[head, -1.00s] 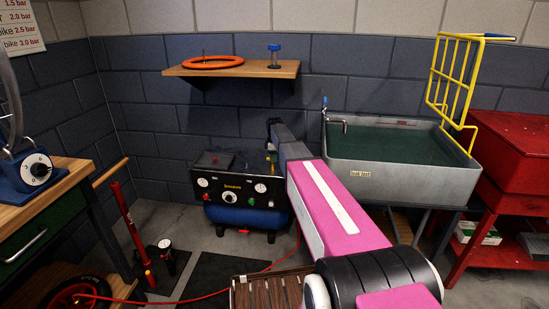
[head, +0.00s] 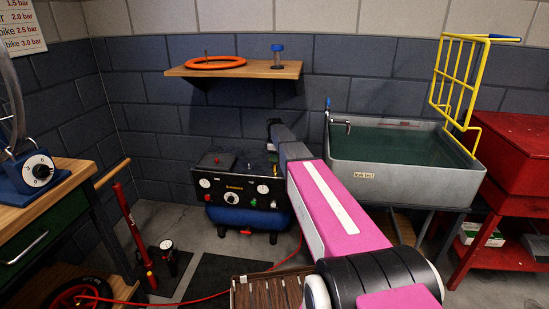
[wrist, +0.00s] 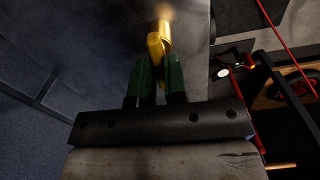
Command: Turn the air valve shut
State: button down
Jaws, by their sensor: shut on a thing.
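The air valve's yellow handle (wrist: 160,44) shows in the wrist view at the top middle, in front of a dark grey surface. My gripper (wrist: 157,68) has green fingers closed on the near end of this handle. In the head view the black and blue compressor (head: 230,188) stands on the floor against the wall, with gauges and knobs on its front panel. My arm reaches to the compressor's right end. The arm largely hides the gripper and the valve there.
A wooden shelf (head: 235,70) with an orange ring (head: 215,63) hangs above the compressor. A grey water tank (head: 400,178) with a yellow rack (head: 455,80) stands at right. A red pump (head: 134,235) stands at left, near a workbench (head: 50,205). A red hose crosses the floor.

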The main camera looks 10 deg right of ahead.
jog(key=m, duration=0.8)
jog(key=shift+m, duration=0.3)
jog(key=m, duration=0.4)
jog(key=shift+s+d+m, duration=0.1)
jog(key=shift+s+m, duration=0.05)
jog(key=shift+m, duration=0.15)
jog(key=shift+s+m, duration=0.1)
jog(key=shift+m, duration=1.9)
jog(key=c, duration=1.2)
grip_release()
jog(key=shift+d, duration=0.1)
jog(key=shift+o, duration=0.2)
jog(key=shift+r, duration=0.1)
